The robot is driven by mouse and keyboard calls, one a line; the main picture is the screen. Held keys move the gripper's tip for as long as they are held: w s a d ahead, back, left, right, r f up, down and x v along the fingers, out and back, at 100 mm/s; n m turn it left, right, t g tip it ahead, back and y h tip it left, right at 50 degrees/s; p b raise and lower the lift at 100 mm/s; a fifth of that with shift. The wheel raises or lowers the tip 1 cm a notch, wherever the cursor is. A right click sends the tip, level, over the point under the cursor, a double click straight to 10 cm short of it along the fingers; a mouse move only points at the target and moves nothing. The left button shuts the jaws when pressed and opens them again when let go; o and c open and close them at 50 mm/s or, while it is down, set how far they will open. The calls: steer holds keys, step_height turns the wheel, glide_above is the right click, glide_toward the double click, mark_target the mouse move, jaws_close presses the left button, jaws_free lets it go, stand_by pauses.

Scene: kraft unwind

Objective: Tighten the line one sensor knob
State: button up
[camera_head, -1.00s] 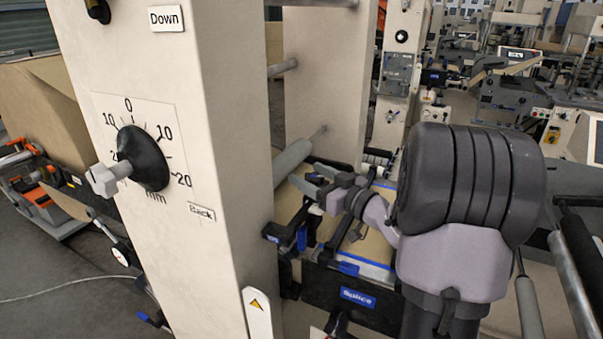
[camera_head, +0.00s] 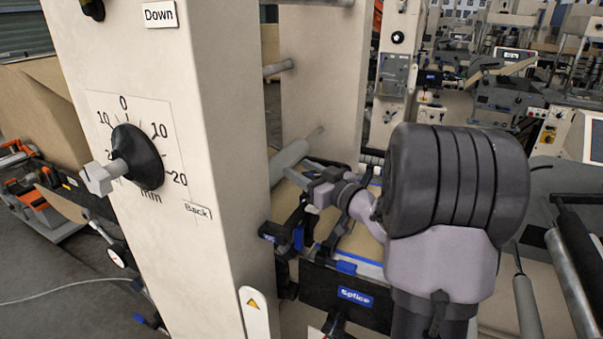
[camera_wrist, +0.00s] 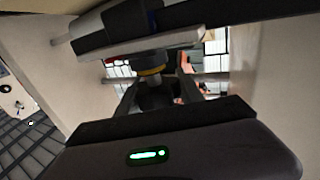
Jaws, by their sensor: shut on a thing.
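My gripper (camera_head: 306,173) reaches in behind the cream post, beside the roller, above the splice table. In the wrist view its two fingers (camera_wrist: 157,92) are shut on a dark round knob (camera_wrist: 156,97). The knob sits below a sensor body (camera_wrist: 150,67) with a yellow-orange ring, under a grey bar. The fingers hide the knob's sides. In the head view the knob is too small and covered to make out.
The cream post (camera_head: 225,220) stands close left of my gripper and carries a black dial (camera_head: 138,157) with a grey clamp handle. A black splice table (camera_head: 345,290) lies below. Rollers (camera_head: 526,305) stand at the right.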

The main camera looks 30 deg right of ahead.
steer(key=m+h+b, duration=0.1)
steer(key=h+b, duration=0.1)
steer(key=b, duration=0.1)
steer(key=m+h+b, duration=0.1)
steer(key=h, duration=0.1)
steer(key=shift+d+f+m+b, duration=0.25)
steer(key=shift+f+m+b, duration=0.05)
steer(key=shift+f+b, duration=0.05)
steer(key=m+h+b, duration=0.1)
steer(key=b, duration=0.1)
steer(key=m+h+b, duration=0.1)
steer(key=h+b, duration=0.1)
steer(key=m+g+h+b, duration=0.1)
steer(key=h+b, duration=0.1)
steer(key=b, duration=0.1)
steer(key=shift+d, duration=0.35)
steer(key=shift+s+d+r+m+g+h+b, duration=0.1)
steer(key=shift+d+m+g+h+b, duration=0.1)
steer(key=shift+m+g+h+b, duration=0.75)
steer(key=shift+s+d+r+m+h+b, duration=0.15)
steer(key=shift+m+h+b, duration=0.1)
steer(key=shift+h+b, duration=0.2)
steer(key=shift+d+r+m+h+b, duration=0.1)
steer(key=shift+r+m+h+b, duration=0.1)
steer(key=shift+h+b, duration=0.2)
steer(key=shift+r, duration=0.1)
steer(key=o, duration=1.1)
steer(key=shift+o, duration=1.1)
